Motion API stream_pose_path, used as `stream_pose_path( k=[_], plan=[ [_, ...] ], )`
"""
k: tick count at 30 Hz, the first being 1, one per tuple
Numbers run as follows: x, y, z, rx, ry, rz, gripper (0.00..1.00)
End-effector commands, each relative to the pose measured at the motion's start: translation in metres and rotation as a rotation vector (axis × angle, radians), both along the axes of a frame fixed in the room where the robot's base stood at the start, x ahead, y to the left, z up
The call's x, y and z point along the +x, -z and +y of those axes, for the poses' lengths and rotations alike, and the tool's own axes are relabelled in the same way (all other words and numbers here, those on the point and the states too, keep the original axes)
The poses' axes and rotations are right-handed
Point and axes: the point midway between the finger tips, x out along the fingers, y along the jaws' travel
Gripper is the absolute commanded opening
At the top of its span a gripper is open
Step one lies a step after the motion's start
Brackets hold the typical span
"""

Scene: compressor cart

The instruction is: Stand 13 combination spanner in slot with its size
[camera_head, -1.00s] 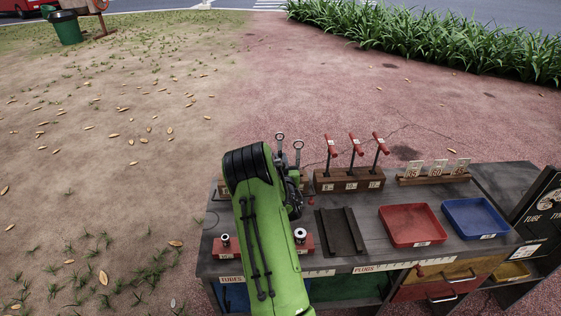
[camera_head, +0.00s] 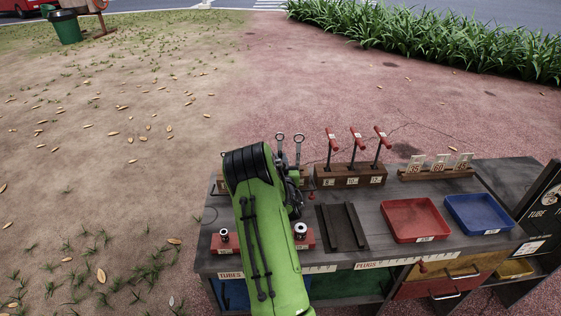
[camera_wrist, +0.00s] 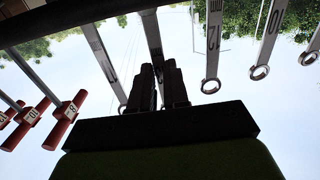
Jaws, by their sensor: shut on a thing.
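In the wrist view, which looks upward against the sky, my gripper (camera_wrist: 159,70) is shut on a grey spanner (camera_wrist: 151,33). Its shaft runs up out of the picture from between the dark fingers. Its size mark and lower end cannot be made out. Several other spanners with ring ends are around it; one to the right (camera_wrist: 212,40) is marked 12. In the head view two ring ends (camera_head: 279,138) and (camera_head: 298,138) stick up just behind my green arm. The arm hides the gripper and most of the spanner rack there, so the slots and their labels are not readable.
Red T-handled tools stand in a wooden block (camera_head: 350,175) to the right, also at the left of the wrist view (camera_wrist: 65,120). A dark channelled holder (camera_head: 341,228), red tray (camera_head: 415,220) and blue tray (camera_head: 478,214) are on the bench. Sockets (camera_head: 300,230) stand near its front.

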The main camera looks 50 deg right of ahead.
Motion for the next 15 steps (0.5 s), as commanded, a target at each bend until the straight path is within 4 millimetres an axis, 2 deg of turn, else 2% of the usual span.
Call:
stream_pose_path(
  k=[15],
  plan=[
    [0.000,0.013,0.000,-0.001,0.000,-0.001,0.00]
  ],
)
